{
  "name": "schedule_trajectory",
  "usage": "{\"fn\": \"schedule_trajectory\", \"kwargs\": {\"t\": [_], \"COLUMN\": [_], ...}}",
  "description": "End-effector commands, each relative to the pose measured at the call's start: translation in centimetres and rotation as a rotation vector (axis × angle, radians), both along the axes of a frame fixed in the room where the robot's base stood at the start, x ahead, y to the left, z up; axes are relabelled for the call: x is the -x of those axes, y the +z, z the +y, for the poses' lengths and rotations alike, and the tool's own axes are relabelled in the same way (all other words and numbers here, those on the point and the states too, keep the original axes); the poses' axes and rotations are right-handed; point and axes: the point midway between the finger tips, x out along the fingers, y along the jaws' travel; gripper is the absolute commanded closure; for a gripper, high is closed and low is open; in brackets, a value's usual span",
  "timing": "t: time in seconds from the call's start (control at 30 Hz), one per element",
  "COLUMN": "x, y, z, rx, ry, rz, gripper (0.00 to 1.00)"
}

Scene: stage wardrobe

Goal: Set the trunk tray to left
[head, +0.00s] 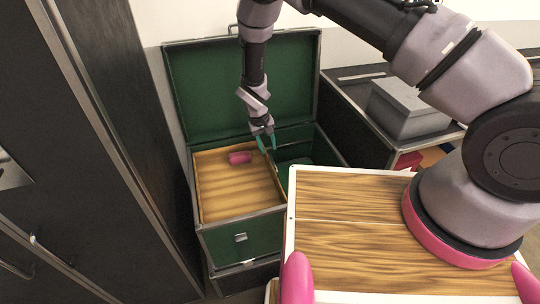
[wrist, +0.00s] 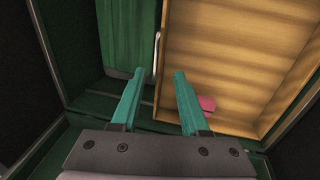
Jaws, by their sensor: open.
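The trunk (head: 240,85) stands with its green-lined lid open. Its wooden trunk tray (head: 236,192) sits in the left part of the opening in the head view. The tray also shows at the right of the wrist view (wrist: 235,50). A pale bar-shaped handle (wrist: 157,52) runs along the tray's edge there. My gripper (head: 266,143) is above the tray's right edge near the back of the trunk. Its teal fingers are open in the wrist view (wrist: 159,74), with the handle's end appearing between the tips. I cannot tell whether they touch it.
A pink object (head: 240,158) lies in the tray. Right of the tray, the trunk's green interior (head: 295,150) is open. A dark cabinet (head: 90,150) stands close on the left. A grey box (head: 402,108) sits on a unit at the right.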

Motion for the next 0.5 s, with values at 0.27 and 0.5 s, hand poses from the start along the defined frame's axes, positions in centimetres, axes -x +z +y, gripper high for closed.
{"fn": "schedule_trajectory", "kwargs": {"t": [0.27,0.5], "x": [0.3,0.3], "y": [3.0,3.2], "z": [0.6,0.6], "rx": [-0.001,0.0], "ry": [-0.001,-0.001], "rz": [0.001,0.001], "gripper": [0.55,0.55]}}
